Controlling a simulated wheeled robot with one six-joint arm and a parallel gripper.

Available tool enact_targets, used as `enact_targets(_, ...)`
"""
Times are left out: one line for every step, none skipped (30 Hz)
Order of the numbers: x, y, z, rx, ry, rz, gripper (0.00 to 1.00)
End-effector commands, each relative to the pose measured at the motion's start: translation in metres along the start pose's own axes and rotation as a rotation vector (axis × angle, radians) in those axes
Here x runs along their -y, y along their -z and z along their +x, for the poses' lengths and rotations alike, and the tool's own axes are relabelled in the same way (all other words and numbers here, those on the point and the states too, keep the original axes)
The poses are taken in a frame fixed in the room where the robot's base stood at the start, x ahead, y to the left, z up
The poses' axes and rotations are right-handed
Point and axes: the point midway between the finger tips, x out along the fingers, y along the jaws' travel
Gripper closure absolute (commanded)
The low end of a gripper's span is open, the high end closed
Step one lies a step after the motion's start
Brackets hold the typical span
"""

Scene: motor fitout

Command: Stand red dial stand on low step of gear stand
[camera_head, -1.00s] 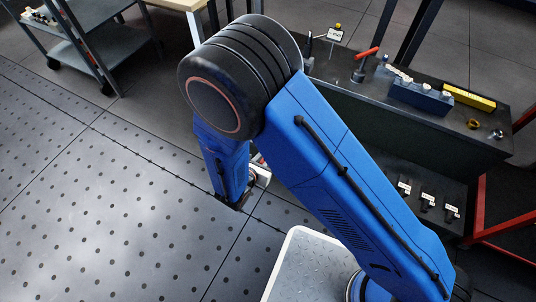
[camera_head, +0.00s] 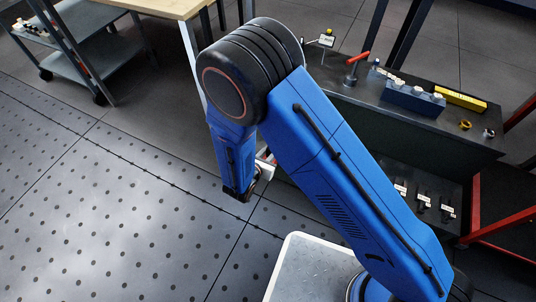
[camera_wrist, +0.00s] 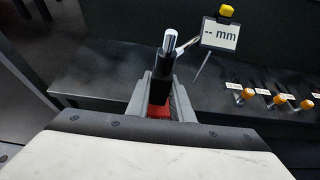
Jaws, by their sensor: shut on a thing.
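My gripper (camera_wrist: 161,92) is shut on the red dial stand (camera_wrist: 157,110) in the wrist view. The stand has a red part between the fingers, a black block, a silver-topped post and an arm carrying a "-- mm" display with a yellow knob. Its foot is hidden. In the head view my arm hides most of the gripper and stand. The dark gear stand (camera_head: 375,125) is at the right, with an upper top and a low step (camera_head: 390,165). The low step (camera_wrist: 105,78) also shows beyond my gripper in the wrist view, its left part bare.
Several small orange-knobbed tools (camera_wrist: 279,98) with white labels sit on the low step's right. The upper top holds another yellow-topped gauge (camera_head: 327,39), a red-handled tool (camera_head: 357,62), a blue block (camera_head: 412,99) and a yellow bar (camera_head: 460,100). A red frame (camera_head: 497,215) stands at right.

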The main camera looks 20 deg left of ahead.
Motion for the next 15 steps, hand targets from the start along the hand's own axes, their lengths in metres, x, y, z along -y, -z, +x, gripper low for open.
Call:
enact_targets(0.000,-0.001,0.004,0.002,0.000,0.001,1.00)
enact_targets(0.000,-0.002,0.005,0.002,0.000,0.001,1.00)
enact_targets(0.000,-0.002,0.008,0.002,-0.001,0.001,1.00)
enact_targets(0.000,-0.002,0.010,0.002,0.000,0.001,1.00)
enact_targets(0.000,-0.003,0.012,0.001,0.000,0.001,1.00)
enact_targets(0.000,-0.003,0.015,0.001,0.001,0.001,1.00)
enact_targets(0.000,-0.003,0.017,0.001,0.001,0.001,1.00)
enact_targets(0.000,-0.004,0.019,0.001,0.001,0.001,1.00)
enact_targets(0.000,-0.004,0.022,0.001,0.000,0.000,1.00)
enact_targets(0.000,-0.004,0.024,0.001,0.000,0.000,1.00)
enact_targets(0.000,-0.004,0.026,0.001,0.000,0.000,1.00)
enact_targets(0.000,-0.005,0.029,0.001,0.000,0.000,1.00)
enact_targets(0.000,-0.005,0.031,0.001,0.000,0.000,1.00)
enact_targets(0.000,-0.005,0.033,0.001,0.001,0.001,1.00)
enact_targets(0.000,-0.006,0.035,0.001,0.001,0.001,1.00)
